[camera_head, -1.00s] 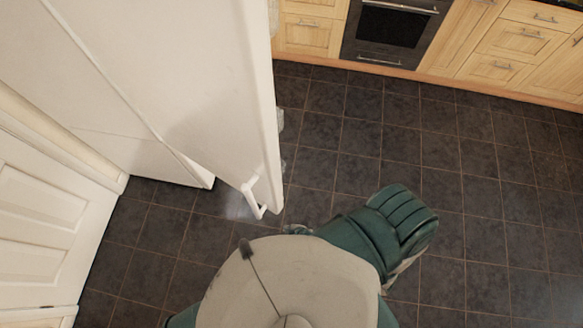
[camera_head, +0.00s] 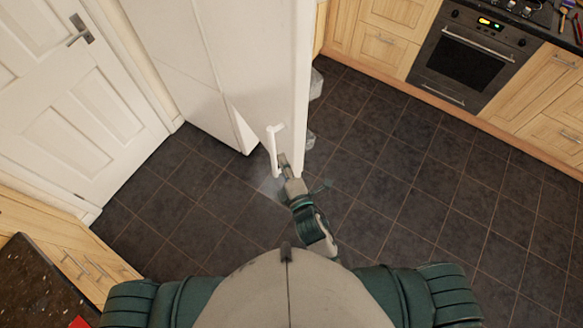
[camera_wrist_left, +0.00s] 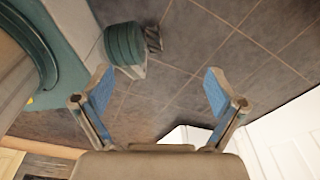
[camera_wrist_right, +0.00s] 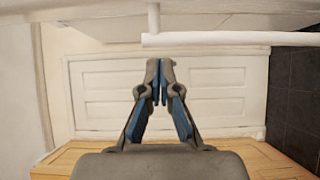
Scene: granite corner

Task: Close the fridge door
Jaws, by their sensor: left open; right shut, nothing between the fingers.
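The white fridge door (camera_head: 258,70) stands open, with its inner shelves showing past its right edge. The fridge body (camera_head: 185,75) is to its left. The white door handle (camera_head: 273,150) is a vertical bar low on the door in the head view. My right gripper (camera_head: 284,160) is shut and empty, with its tips close to the lower part of the handle. In the right wrist view the handle bar (camera_wrist_right: 215,39) crosses just above the shut fingertips (camera_wrist_right: 159,64); I cannot tell if they touch. My left gripper (camera_wrist_left: 157,88) is open and empty over the floor, outside the head view.
A white room door (camera_head: 75,100) is at the left. Wooden cabinets (camera_head: 385,45) and an oven (camera_head: 465,62) line the back right. A dark counter (camera_head: 35,290) is at the lower left. The dark tiled floor (camera_head: 420,170) is clear at the right.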

